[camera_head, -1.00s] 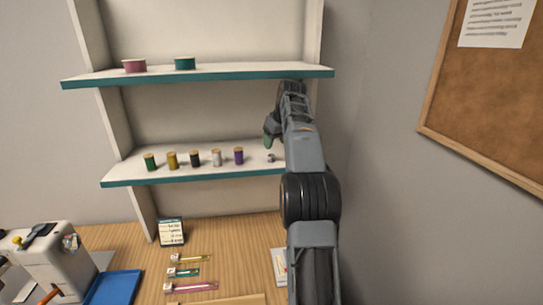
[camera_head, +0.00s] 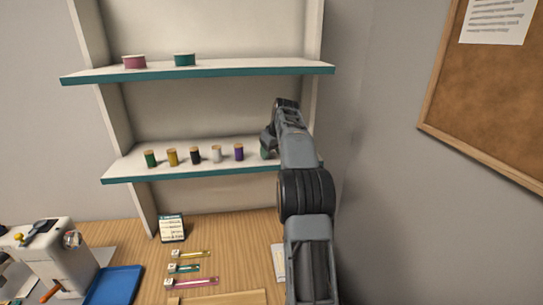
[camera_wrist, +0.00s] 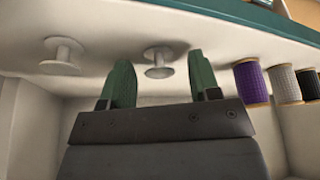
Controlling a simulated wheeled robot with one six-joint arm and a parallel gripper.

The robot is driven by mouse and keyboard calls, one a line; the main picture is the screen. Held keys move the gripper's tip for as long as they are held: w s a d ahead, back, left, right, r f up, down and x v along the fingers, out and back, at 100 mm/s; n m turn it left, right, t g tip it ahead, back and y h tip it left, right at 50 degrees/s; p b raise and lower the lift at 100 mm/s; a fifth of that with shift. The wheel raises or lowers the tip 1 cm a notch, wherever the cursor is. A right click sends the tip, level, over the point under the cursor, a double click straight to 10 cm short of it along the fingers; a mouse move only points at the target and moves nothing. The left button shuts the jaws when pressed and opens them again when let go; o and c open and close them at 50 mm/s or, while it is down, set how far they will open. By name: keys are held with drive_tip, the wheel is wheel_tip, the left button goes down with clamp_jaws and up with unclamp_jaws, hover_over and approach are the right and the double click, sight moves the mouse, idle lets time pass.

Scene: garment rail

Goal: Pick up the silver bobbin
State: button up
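The silver bobbin (camera_wrist: 158,71) stands on the lower shelf, seen upside down in the wrist view. It is a small metallic spool with a shiny flange. My gripper (camera_wrist: 161,62) is open, with one green finger on each side of the bobbin in the picture. Gaps show between the bobbin and both fingers, and I cannot tell whether the fingertips reach fully around it. In the head view my gripper (camera_head: 266,150) is low over the right end of the lower shelf and hides the bobbin.
A paler, whitish bobbin (camera_wrist: 62,57) stands beside it in the wrist view. Purple (camera_head: 239,152), white (camera_head: 217,154) and other thread spools line the lower shelf (camera_head: 200,174) to the left. The upper shelf (camera_head: 240,72) is above. The right upright is close to my arm.

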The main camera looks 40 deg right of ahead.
drive_tip(key=c, duration=0.9)
drive_tip(key=shift+r, duration=0.15)
